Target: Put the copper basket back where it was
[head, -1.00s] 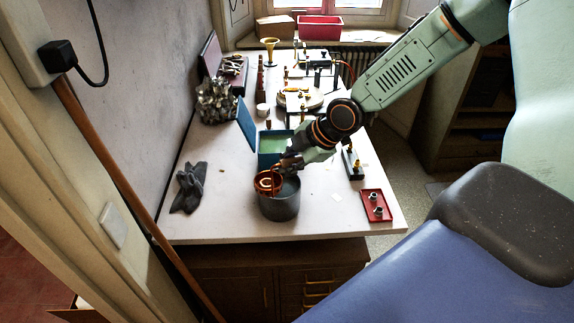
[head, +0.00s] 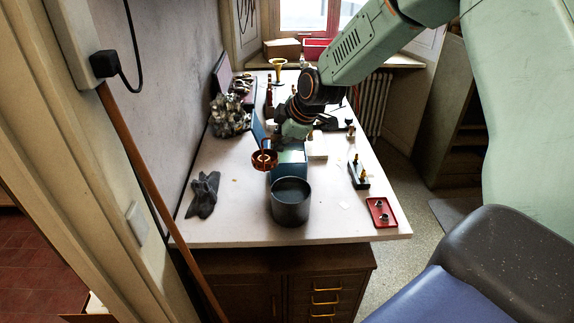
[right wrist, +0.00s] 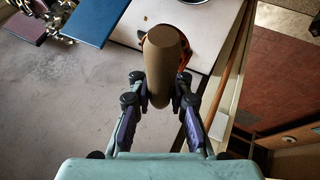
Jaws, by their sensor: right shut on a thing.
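The copper basket (head: 264,161) is a small round copper-coloured pan at the left of the blue box, apart from the pot and seemingly above the table. My right gripper (head: 277,139) is shut on its handle. In the right wrist view the gripper (right wrist: 162,103) grips a thick brown handle (right wrist: 163,62), which hides most of the copper basket (right wrist: 185,47). The dark grey pot (head: 291,208) stands near the table's front, its dark inside showing. My left gripper is not in view.
A blue box (head: 289,166) with a raised lid stands behind the pot. Dark gloves (head: 203,194) lie at left, and a red tray (head: 381,212) with small parts at right. Metal parts (head: 230,115) are heaped by the wall. The table's front left (head: 235,222) is clear.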

